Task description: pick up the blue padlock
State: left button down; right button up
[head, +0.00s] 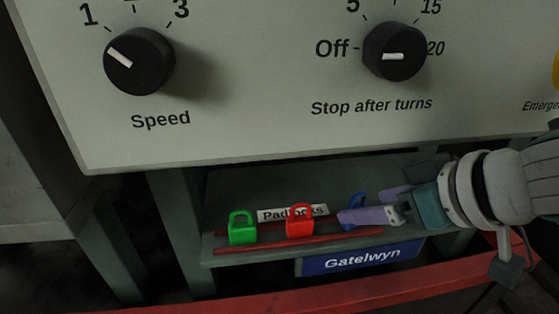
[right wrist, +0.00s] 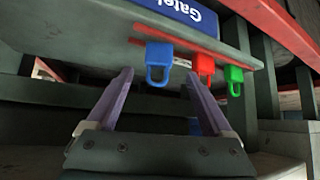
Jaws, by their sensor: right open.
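The blue padlock (head: 358,199) is on the shelf at the right end of the padlock row, partly hidden behind my right gripper's fingers in the head view. In the right wrist view the blue padlock (right wrist: 159,53) shows whole, with its shackle toward me. My right gripper (head: 361,205) reaches in from the right with its purple fingers apart. In the right wrist view the open right gripper (right wrist: 159,74) has one fingertip on each side of the padlock's line. I cannot tell whether the padlock is between the fingertips or just past them. My left gripper is not in view.
A red padlock (head: 300,221) and a green padlock (head: 242,229) stand to the left on the same shelf (head: 228,198). A red strip (head: 300,242) runs along the shelf's front. A "Padlocks" label (head: 270,214) lies behind. The control panel (head: 240,130) overhangs above.

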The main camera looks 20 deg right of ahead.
aim_at(354, 206)
jog(key=b+x, duration=0.3)
jog(key=x, duration=0.2)
jog(key=shift+w+d+f, duration=0.1)
jog(key=shift+d, duration=0.05)
jog(key=shift+w+f, duration=0.15)
jog(key=shift+w, duration=0.1)
jog(key=shift+c, duration=0.2)
jog(key=c, duration=0.6)
grip_shut()
